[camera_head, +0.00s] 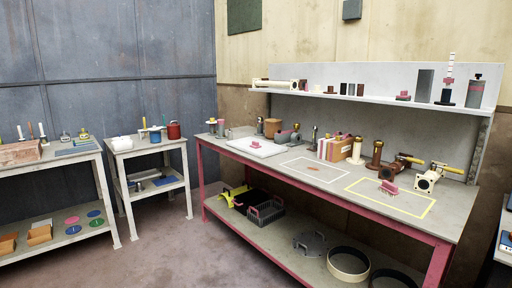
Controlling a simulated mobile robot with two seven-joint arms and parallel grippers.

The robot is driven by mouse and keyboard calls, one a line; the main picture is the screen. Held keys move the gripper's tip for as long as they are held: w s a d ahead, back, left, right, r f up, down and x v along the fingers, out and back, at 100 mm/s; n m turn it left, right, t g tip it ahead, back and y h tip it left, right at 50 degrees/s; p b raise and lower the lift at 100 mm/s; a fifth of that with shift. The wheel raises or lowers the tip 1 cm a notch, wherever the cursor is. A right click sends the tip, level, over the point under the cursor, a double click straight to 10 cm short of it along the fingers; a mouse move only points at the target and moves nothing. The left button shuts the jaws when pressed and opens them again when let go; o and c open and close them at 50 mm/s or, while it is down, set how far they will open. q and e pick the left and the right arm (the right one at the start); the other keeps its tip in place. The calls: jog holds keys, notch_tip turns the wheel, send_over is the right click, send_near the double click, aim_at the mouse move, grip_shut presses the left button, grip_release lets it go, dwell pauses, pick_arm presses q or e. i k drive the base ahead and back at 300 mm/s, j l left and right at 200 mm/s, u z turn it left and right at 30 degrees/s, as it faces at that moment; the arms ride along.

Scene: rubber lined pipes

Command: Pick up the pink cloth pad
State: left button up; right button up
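I cannot tell for certain which thing is the pink cloth pad. A small pink item (390,187) stands inside the yellow-outlined rectangle on the long workbench (240,164); its material is too small to make out. A small flat reddish-brown patch (313,168) lies inside the white-outlined rectangle. Flat round pink discs (71,220) lie beside green and blue ones on the left table's lower shelf (60,239). Neither of my grippers is in view.
Pipe fittings (428,179) and a row of upright books or plates (340,148) stand along the workbench's back. A wall shelf (380,100) hangs above. A small white table (148,146) stands left of the bench. The floor (165,245) between them is clear.

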aim_at(255, 145)
jog(key=i+j+u, duration=0.3)
jog(key=i, duration=0.35)
jog(key=i+u, duration=0.3)
jog(key=i, duration=0.3)
jog(key=i+z, duration=0.1)
jog(key=i, duration=0.65)
jog(key=i+j, duration=0.15)
jog(key=i, duration=0.6)
jog(key=i+z, duration=0.3)
jog(key=z, duration=0.15)
jog(key=i+j+z, duration=0.2)
jog(key=z, duration=0.2)
jog(key=i+j+z, duration=0.25)
jog(key=z, duration=0.2)
jog(key=i+j+z, duration=0.2)
jog(key=z, duration=0.2)
jog(key=j, duration=0.1)
